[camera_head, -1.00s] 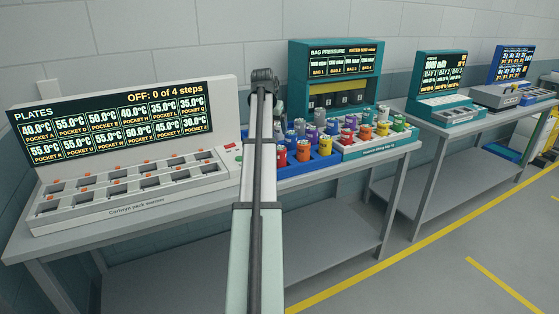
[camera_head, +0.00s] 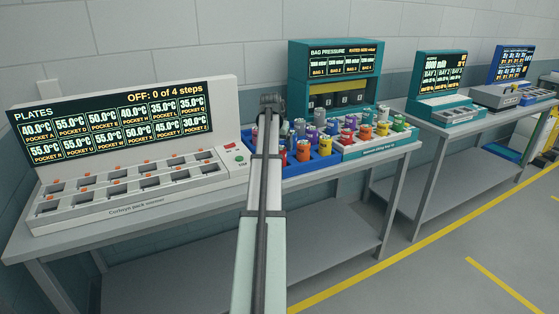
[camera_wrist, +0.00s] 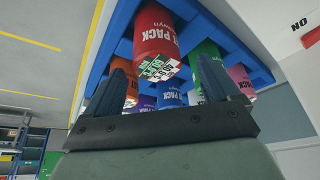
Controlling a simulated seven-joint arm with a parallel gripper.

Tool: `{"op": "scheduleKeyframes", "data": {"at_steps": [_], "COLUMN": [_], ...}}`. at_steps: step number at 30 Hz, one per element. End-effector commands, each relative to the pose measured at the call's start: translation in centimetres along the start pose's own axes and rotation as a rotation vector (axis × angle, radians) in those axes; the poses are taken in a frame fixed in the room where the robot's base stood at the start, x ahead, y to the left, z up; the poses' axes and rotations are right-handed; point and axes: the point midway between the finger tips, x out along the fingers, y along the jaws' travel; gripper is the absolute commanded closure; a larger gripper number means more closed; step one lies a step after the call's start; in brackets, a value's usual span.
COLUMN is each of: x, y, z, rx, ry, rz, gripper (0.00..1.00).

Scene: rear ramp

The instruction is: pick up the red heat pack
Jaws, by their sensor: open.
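A red heat pack (camera_wrist: 158,38) with white lettering and a small chequered label stands out in my wrist view, in the blue crate (camera_wrist: 207,22). My gripper (camera_wrist: 163,68) is open, with one dark finger on each side of the red pack's near end in the picture. I cannot tell whether they touch it. Purple, green, blue and orange packs show behind and beside the fingers. In the head view, red packs (camera_head: 303,151) stand in the blue crate (camera_head: 322,163) among other colours. My arm hides the crate's left part, and the gripper cannot be made out there.
A white pack warmer (camera_head: 130,203) with empty pockets and a display stands left of the crate. A white tray (camera_head: 378,143) of coloured packs is on its right. A teal bag pressure unit (camera_head: 298,75) stands behind. Another bench with teal and blue units is further right.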

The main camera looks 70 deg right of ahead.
Motion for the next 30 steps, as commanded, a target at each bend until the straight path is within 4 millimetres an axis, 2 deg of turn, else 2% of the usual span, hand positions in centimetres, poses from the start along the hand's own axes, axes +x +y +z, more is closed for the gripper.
{"op": "scheduleKeyframes", "data": {"at_steps": [9,18,30], "x": [4.0,4.5,4.5], "y": [0.3,0.3,0.3], "z": [0.2,0.2,0.2], "rx": [0.000,0.000,0.000], "ry": [-0.002,0.000,0.000], "rz": [0.000,0.000,0.000], "gripper": [0.11,0.11,0.50]}}
